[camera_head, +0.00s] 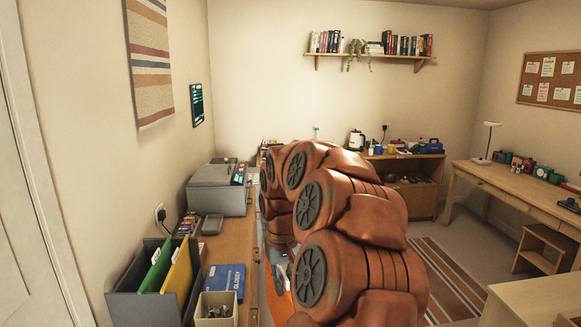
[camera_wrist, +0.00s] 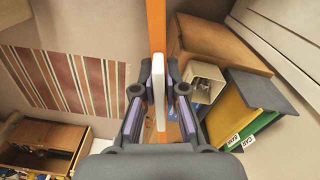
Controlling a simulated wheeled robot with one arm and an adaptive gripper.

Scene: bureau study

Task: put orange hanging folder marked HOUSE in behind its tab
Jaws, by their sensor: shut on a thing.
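My gripper (camera_wrist: 160,95) is shut on the orange hanging folder (camera_wrist: 156,30), seen edge-on in the wrist view with a white piece (camera_wrist: 159,85) between the fingers. No lettering on it can be read. In the head view the orange folder (camera_head: 276,304) shows partly, beyond the right edge of the cabinet top, and my arm hides much of it. The grey file box (camera_head: 136,307) stands at lower left with a green folder (camera_head: 155,267) and a yellow folder (camera_head: 180,267). In the wrist view their tabs read CAR (camera_wrist: 247,142) and BANK (camera_wrist: 233,140).
On the wooden cabinet top (camera_head: 236,243) a blue box marked GLOSSY (camera_head: 225,280) and a cream bin (camera_head: 203,314) stand right of the file box. A grey printer (camera_head: 216,190) stands farther back. A desk (camera_head: 510,190) is at right. Striped rug (camera_head: 455,275) covers open floor.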

